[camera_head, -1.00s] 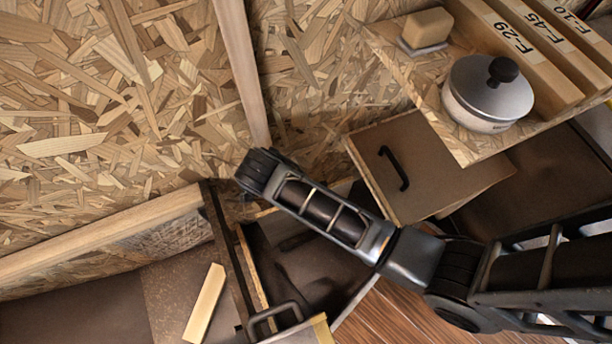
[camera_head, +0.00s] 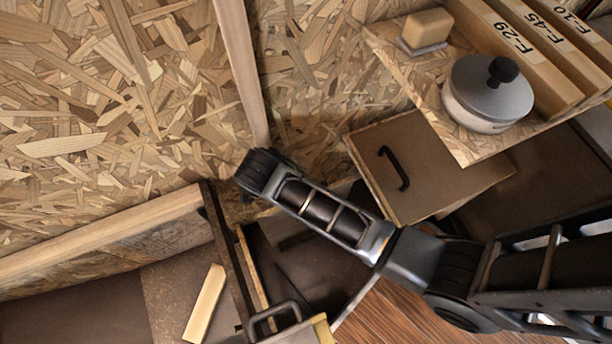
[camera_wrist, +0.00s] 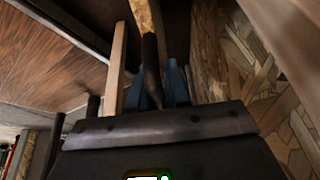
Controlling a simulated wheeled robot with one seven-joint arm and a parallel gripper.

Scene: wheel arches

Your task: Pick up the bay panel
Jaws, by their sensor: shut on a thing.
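In the wrist view my gripper (camera_wrist: 162,80) has its two blue-grey fingers close together. They are shut on a thin piece seen nearly edge-on, which I take to be the bay panel (camera_wrist: 150,58). It is dark near the fingers and has a tan, chip-patterned part farther out. Its full face does not show, and the grip itself is partly hidden by the dark gripper body. In the head view my arm hides the fingers, and I cannot pick out the held piece there.
A pale wood strip (camera_wrist: 117,65) stands left of the fingers, and a chipboard wall (camera_wrist: 225,50) is close on the right. A brown cabinet front (camera_head: 430,165) and a lidded pot (camera_head: 480,118) are at the right.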

